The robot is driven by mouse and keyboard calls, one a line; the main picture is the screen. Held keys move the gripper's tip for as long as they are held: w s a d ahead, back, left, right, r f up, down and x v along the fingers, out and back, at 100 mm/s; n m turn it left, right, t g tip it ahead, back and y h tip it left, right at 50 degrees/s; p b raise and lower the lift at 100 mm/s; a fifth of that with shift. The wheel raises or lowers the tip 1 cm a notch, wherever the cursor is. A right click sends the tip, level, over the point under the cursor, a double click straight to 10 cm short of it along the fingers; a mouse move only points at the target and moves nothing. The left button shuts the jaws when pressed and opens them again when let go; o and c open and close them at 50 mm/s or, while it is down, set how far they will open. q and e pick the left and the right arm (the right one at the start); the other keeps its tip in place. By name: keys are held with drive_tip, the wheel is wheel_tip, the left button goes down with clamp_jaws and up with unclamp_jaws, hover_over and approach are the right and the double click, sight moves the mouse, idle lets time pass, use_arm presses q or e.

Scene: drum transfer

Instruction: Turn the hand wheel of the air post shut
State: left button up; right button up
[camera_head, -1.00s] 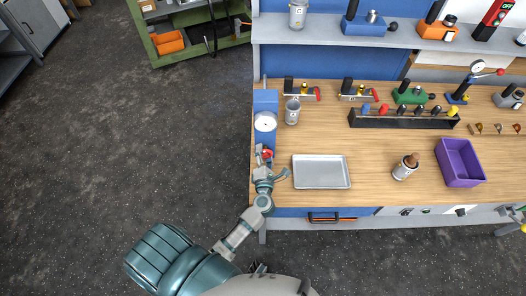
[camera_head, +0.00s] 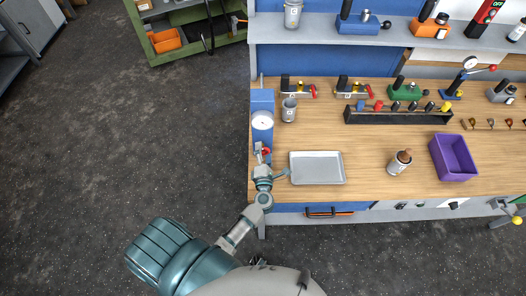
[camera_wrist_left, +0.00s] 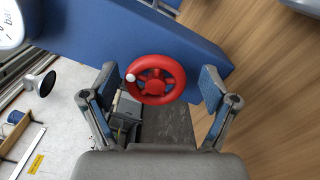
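The air post (camera_head: 262,105) is a blue upright block with a round white gauge, at the left end of the workbench. Its red hand wheel (camera_wrist_left: 156,79) has spokes and a small white knob at its left rim. My left gripper (camera_wrist_left: 156,92) is open, with one finger on each side of the wheel and a gap to both. In the head view my left gripper (camera_head: 263,165) is at the post's lower front and mostly covers the wheel. The gauge also shows at the upper left of the left wrist view (camera_wrist_left: 10,22). My right gripper is not in view.
A grey metal tray (camera_head: 318,181) lies just right of my left gripper. A metal cup (camera_head: 289,109) stands beside the post. A purple bin (camera_head: 463,171) and a can with a brown top (camera_head: 399,165) stand farther right. Floor lies left of the bench.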

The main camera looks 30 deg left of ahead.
use_arm(q)
drive_tip(key=v, duration=1.1)
drive_tip(key=shift+s+d, duration=0.45)
drive_tip(key=shift+a, duration=0.2)
